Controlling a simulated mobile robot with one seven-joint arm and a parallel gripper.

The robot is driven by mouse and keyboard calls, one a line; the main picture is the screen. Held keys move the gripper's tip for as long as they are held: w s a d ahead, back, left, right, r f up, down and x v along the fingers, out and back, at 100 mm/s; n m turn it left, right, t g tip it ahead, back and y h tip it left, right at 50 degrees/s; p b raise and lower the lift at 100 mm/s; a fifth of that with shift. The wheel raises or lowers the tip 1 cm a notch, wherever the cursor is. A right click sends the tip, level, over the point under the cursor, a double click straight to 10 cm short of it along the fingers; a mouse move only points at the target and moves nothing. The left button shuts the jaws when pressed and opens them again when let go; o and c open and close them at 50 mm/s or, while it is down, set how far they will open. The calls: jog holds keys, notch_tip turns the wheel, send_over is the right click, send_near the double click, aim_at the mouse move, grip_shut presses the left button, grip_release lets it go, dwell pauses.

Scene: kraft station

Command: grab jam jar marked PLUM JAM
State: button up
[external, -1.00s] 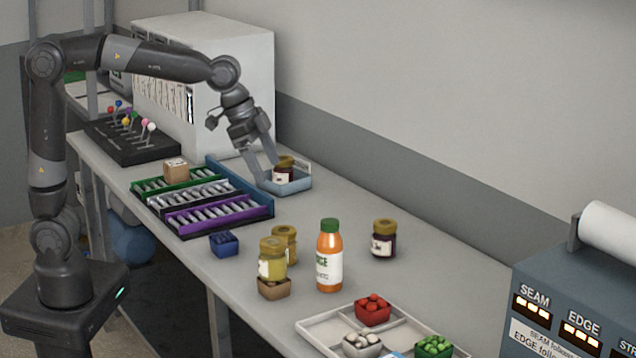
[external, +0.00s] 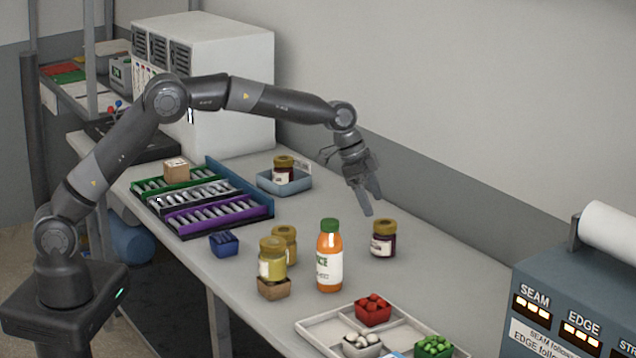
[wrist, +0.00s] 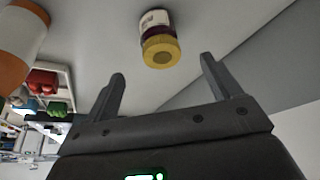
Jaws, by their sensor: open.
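A dark jam jar (external: 383,241) with a gold lid and a pale label stands on the bench, right of the orange bottle; its label is too small to read. It also shows in the wrist view (wrist: 157,38), lid toward me, beyond and between the fingertips. A similar dark jar (external: 283,171) stands in a blue-grey tray (external: 297,187) farther back. Two yellowish jars stand left of the bottle, one (external: 284,241) behind the other (external: 271,262). My gripper (external: 371,205) is open and empty, above and slightly behind the dark jar on the bench, not touching it.
The orange juice bottle (external: 329,262) stands close left of the dark jar. A compartment tray (external: 318,327) with small bins lies in front. A blue-grey machine (external: 560,285) stands at the right. The bench behind the bottle is clear.

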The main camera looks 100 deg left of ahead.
aim_at(385, 235)
jog(key=x, duration=1)
jog(key=shift+f, duration=0.35)
jog(key=shift+c, duration=0.2)
jog(key=c, duration=1.2)
jog(key=shift+c, duration=0.4)
jog(key=shift+r, duration=0.15)
